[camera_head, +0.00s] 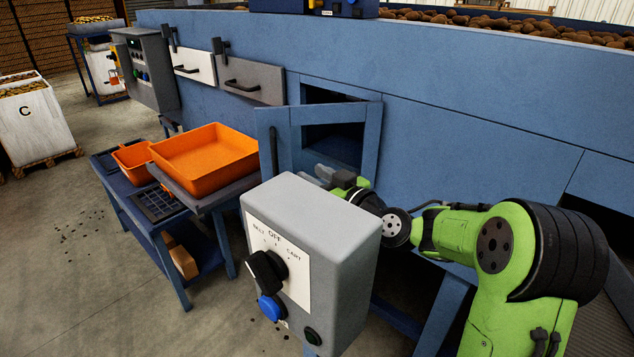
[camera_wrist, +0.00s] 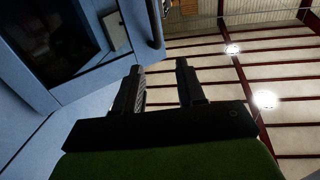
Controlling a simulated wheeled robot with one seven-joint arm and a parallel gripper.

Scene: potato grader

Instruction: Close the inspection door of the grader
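The blue inspection door (camera_head: 272,128) stands open, swung out from the grader's blue side. A dark upright handle (camera_head: 274,151) is near its left edge. The dark door opening (camera_head: 335,97) shows behind it. My gripper (camera_head: 324,174) is low in front of the door, partly hidden by the grey control box. In the wrist view, my gripper (camera_wrist: 160,67) has its two fingers apart with nothing between them. A blue frame (camera_wrist: 97,72) around a dark area and a black handle (camera_wrist: 154,22) lie beyond the fingertips, up and left. I see no contact with the handle.
The grey control box (camera_head: 340,217) with a black knob stands close in front of my arm. An orange tray (camera_head: 205,160) and a smaller orange bin (camera_head: 134,160) sit on a blue stand at left.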

